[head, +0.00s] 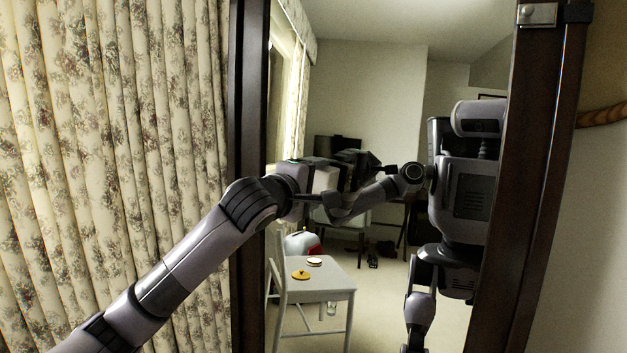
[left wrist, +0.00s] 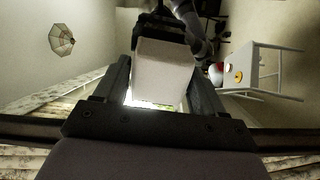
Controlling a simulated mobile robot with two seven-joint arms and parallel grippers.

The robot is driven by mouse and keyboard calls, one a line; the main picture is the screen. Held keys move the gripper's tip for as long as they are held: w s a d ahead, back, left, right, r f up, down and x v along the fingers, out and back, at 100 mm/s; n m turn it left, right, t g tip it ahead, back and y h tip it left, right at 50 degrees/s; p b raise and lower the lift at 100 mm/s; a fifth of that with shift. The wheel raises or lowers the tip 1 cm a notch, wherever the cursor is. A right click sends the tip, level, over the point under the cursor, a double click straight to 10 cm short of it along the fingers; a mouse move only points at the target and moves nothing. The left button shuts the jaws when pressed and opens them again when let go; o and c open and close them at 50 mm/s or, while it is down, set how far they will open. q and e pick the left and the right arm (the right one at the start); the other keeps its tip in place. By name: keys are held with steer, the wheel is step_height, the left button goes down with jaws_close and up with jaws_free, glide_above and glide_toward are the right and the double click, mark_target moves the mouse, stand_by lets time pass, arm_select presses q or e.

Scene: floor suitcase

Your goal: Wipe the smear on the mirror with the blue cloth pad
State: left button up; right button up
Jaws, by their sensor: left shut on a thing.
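The mirror (head: 375,85) stands upright in a dark wooden frame and fills the middle of the head view. My left gripper (head: 312,174) is at the glass, left of its middle. In the left wrist view, my left gripper's fingers (left wrist: 162,88) are shut on a pale block-shaped pad (left wrist: 163,72), which looks whitish grey rather than blue here. The pad also shows in the head view (head: 325,179). The reflected gripper lies close beyond it; I cannot tell whether pad and glass touch. I cannot make out the smear. My right gripper is not in view.
A floral curtain (head: 110,140) hangs left of the mirror. The dark right frame post (head: 530,170) has a metal fitting at its top. A small white table, a desk, a ceiling lamp and my own body show as reflections.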

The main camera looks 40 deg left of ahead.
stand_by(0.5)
arm_select(q)
steer(key=shift+w, duration=0.25)
steer(key=shift+w+a, duration=0.2)
steer(key=shift+w, duration=0.45)
steer(key=shift+d, duration=0.1)
